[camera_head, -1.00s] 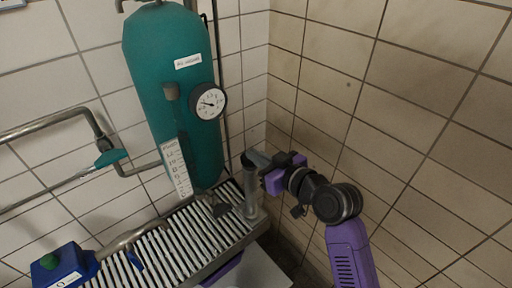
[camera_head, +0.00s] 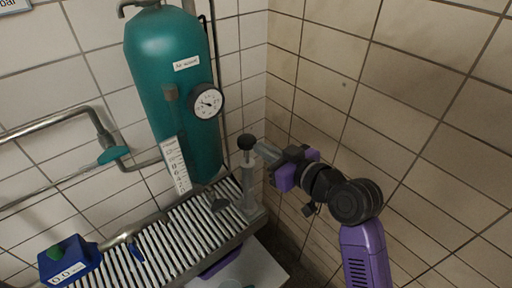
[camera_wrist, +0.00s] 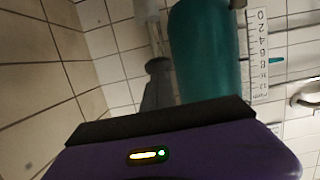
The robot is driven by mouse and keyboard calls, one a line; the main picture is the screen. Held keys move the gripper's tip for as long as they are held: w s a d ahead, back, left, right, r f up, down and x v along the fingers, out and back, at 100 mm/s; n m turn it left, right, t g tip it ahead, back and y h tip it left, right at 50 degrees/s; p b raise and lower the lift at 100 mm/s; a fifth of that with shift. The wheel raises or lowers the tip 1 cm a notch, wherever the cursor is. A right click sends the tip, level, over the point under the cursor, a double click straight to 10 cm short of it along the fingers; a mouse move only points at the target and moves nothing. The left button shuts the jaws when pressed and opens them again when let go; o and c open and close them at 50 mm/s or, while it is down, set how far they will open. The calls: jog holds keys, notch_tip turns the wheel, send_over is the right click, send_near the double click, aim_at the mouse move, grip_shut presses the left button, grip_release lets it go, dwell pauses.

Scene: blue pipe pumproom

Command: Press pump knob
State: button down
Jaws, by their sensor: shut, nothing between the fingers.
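The pump is an upright grey cylinder (camera_head: 249,192) at the right end of the slatted bench. Its black round knob (camera_head: 247,142) stands above the cylinder on a thin rod. My gripper (camera_head: 260,148) is shut and empty, reaching in from the right with its tip right beside the knob at about its height. I cannot tell whether they touch. In the wrist view, which is upside down, the dark knob (camera_wrist: 157,65) shows at the tip of my grey shut fingers (camera_wrist: 157,85), with the pale pump beyond.
A teal tank (camera_head: 175,80) with a round gauge (camera_head: 207,102) stands left of the pump. A numbered scale (camera_head: 176,165) is in front of it. A blue box with a green button (camera_head: 68,262) is at the bench's left end. Tiled walls close in behind and right.

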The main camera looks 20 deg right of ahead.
jog(key=v, duration=0.5)
jog(key=shift+s+d+r+b, duration=0.15)
jog(key=shift+s+r+b, duration=0.1)
jog(key=shift+b, duration=0.1)
dwell(1.3)
